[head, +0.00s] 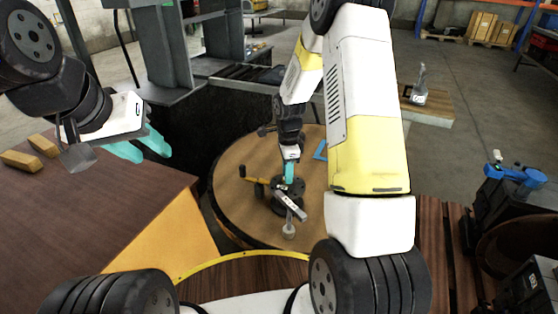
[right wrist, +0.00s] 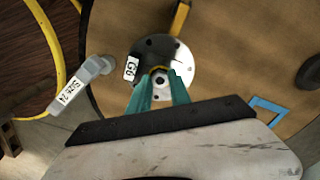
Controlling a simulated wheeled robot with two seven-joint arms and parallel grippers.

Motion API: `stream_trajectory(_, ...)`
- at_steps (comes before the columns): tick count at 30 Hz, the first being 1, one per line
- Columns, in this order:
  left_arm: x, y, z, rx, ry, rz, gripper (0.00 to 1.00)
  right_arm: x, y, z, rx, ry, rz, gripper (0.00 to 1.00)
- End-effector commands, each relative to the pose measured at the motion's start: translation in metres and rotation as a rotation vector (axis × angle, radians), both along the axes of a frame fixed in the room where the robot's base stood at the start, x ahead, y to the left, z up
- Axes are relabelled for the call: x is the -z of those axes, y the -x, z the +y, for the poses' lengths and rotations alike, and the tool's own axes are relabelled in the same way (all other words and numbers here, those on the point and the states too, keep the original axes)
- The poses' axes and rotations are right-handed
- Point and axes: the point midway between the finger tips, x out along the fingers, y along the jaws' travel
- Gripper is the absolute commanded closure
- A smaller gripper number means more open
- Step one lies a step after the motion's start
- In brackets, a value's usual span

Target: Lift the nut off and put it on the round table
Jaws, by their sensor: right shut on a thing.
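The round table (head: 235,165) stands in the middle of the head view, with a dark round flanged part (right wrist: 155,48) on it, tagged "G6". My right gripper (right wrist: 161,82) points down at the centre of this part, its teal fingers on either side of a small nut (right wrist: 160,79) with a dark hole. The fingers hide much of the nut, and I cannot tell whether it is clear of the part. In the head view the right fingers also show over the part. My left gripper (head: 152,155) is open and empty above the brown table at left.
A grey tool (right wrist: 80,88) labelled "SIZE 24" lies beside the part. A yellow handle (head: 250,180) and a blue square frame (head: 320,151) are also on the round table. The brown table (head: 100,215) holds yellow blocks (head: 22,160). A blue-topped machine (head: 515,180) stands at right.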

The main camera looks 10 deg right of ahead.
Motion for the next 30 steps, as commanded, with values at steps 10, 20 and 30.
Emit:
stream_trajectory(10, 0.0, 0.0, 0.0, 0.0, 0.0, 0.0, 0.6, -0.014, 0.0, 0.0, 0.001, 0.0, -0.001, 1.0)
stream_trajectory(20, 0.0, 0.0, 0.0, 0.0, 0.0, 0.0, 0.6, -0.026, 0.0, 0.0, 0.0, 0.0, -0.001, 1.0)
stream_trajectory(30, 0.0, 0.0, 0.0, 0.0, 0.0, 0.0, 0.6, -0.046, 0.0, 0.0, 0.0, 0.0, 0.001, 1.0)
